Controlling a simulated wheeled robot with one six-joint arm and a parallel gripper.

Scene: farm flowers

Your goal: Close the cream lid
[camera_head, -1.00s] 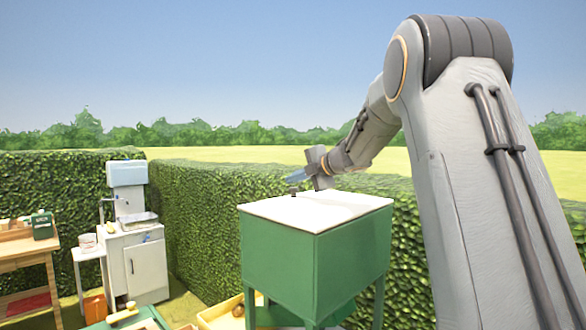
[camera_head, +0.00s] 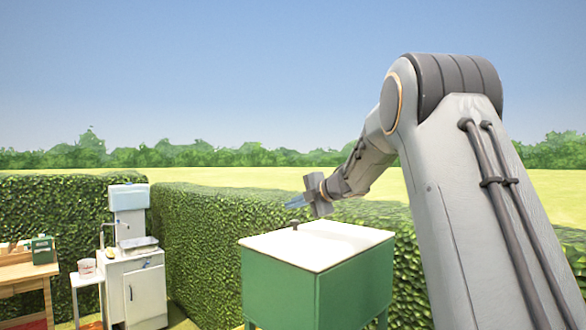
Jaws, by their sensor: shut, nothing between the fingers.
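The cream lid (camera_head: 325,246) lies flat on top of the green box (camera_head: 305,295), which stands on legs. The lid looks closed, with no gap visible along its front edge. A small dark knob (camera_head: 295,225) stands at the lid's far left edge. My gripper (camera_head: 295,202) is above the knob, apart from it, with its bluish fingers pointing left. The fingers are shut and empty. My arm comes in from the right.
A tall hedge (camera_head: 215,240) runs behind the box. To the left are a white sink cabinet (camera_head: 138,285), a small white side table (camera_head: 86,279) and a wooden bench (camera_head: 28,270).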

